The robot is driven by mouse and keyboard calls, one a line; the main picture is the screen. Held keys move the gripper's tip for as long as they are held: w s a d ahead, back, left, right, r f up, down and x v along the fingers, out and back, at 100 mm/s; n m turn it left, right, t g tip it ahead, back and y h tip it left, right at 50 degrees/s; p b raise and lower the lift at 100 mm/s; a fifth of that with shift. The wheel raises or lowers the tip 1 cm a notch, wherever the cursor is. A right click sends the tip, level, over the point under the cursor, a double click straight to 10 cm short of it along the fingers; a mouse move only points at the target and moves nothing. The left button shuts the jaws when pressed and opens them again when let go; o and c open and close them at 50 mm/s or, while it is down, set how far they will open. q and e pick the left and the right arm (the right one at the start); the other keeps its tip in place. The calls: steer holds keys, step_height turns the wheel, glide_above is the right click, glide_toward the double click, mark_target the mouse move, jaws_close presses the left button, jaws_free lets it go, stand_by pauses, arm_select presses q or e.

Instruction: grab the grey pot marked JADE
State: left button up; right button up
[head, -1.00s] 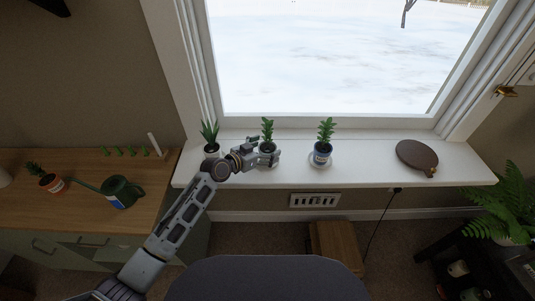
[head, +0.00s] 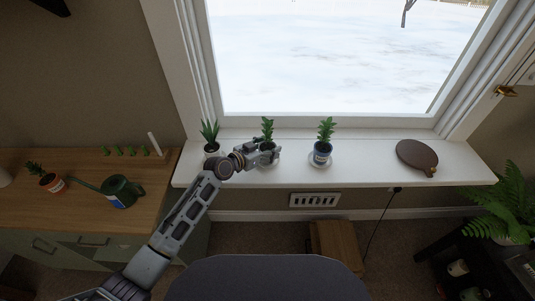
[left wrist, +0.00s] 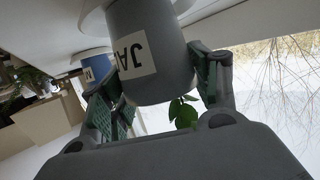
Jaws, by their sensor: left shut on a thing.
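The grey pot (left wrist: 150,40) fills the middle of the left wrist view, with a white label reading "JA" and the rest turned out of sight. Its green plant (head: 267,128) rises above my gripper in the head view, where the pot itself is mostly hidden. My left gripper (head: 268,154) is at the pot on the windowsill (head: 370,172). In the left wrist view the fingers (left wrist: 160,88) are on either side of the pot, shut on it. A pale saucer (left wrist: 92,14) shows at the pot's base. My right gripper is not in view.
A blue pot (head: 321,156) with a plant stands on a saucer to the right. Another potted plant (head: 210,138) stands close on the left, by my wrist. A round brown board (head: 416,156) lies further right. The window is behind the sill.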

mark_target(268, 147)
arm_select(q)
steer(key=c, duration=0.5)
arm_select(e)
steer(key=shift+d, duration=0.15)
arm_select(q)
steer(key=shift+r, duration=0.15)
step_height(268, 147, up, 9)
steer(key=shift+f, duration=0.15)
steer(key=shift+r, duration=0.55)
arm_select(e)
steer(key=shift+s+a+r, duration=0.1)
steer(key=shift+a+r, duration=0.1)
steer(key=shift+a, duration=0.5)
